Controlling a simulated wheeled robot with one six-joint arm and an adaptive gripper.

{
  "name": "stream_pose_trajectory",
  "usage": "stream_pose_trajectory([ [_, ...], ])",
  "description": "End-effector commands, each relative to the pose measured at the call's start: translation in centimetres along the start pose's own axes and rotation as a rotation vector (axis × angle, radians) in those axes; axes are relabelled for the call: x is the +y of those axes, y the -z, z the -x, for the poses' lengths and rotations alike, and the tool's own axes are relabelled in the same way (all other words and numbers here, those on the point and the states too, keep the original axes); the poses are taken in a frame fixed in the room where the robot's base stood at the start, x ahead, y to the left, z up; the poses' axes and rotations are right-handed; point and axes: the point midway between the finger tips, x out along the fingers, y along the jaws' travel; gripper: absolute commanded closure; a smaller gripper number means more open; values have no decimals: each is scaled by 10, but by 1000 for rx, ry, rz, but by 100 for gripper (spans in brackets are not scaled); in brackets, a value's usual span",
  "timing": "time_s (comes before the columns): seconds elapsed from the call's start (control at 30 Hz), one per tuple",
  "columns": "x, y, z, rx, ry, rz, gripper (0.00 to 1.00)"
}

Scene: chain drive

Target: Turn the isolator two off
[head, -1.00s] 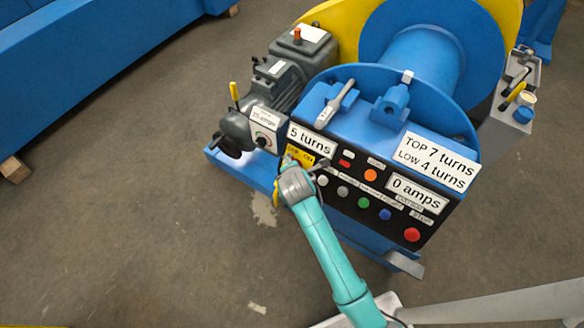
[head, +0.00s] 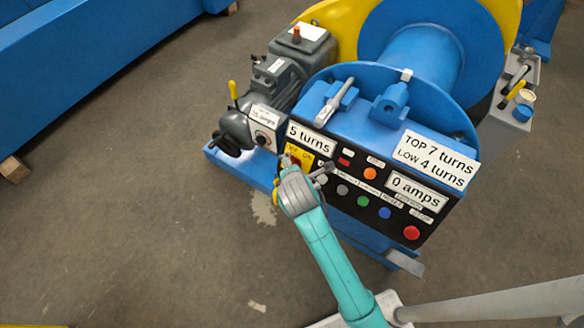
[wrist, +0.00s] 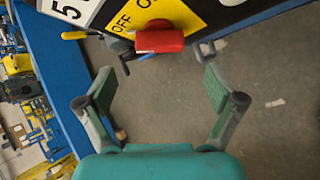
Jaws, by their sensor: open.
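The isolator is a yellow plate (head: 298,148) marked OFF and ON at the left end of the black control panel, with a red handle. In the wrist view the yellow plate (wrist: 172,14) is at the top, and the red handle (wrist: 160,41) stands out from it. No number two is readable on it. My gripper (wrist: 155,64) is open and empty, its fingers spread to either side of the handle and just short of it, with a visible gap.
Right of the isolator are several coloured buttons, including a large red one (head: 411,233). A small box with a dial (head: 263,139) is to the left, near a yellow-handled lever (head: 233,92). A blue drum (head: 425,50) stands behind.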

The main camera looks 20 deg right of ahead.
Motion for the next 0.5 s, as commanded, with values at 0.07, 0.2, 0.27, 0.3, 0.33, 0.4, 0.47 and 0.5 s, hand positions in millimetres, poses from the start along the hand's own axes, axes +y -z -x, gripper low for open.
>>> stream_pose_trajectory([
  [0.07, 0, 0, 15, 1, -2, 0, 7],
  [0.2, 0, 0, 34, 0, -1, 1, 7],
  [0.27, 0, 0, 39, -1, -1, 1, 7],
  [0.3, 0, 0, 42, -1, 0, 1, 7],
  [0.33, 0, 0, 44, -1, 0, 0, 7],
  [0.4, 0, 0, 46, -1, 1, 0, 7],
  [0.47, 0, 0, 47, -1, 1, 0, 7],
  [0.5, 0, 0, 47, -1, 1, 0, 7],
])
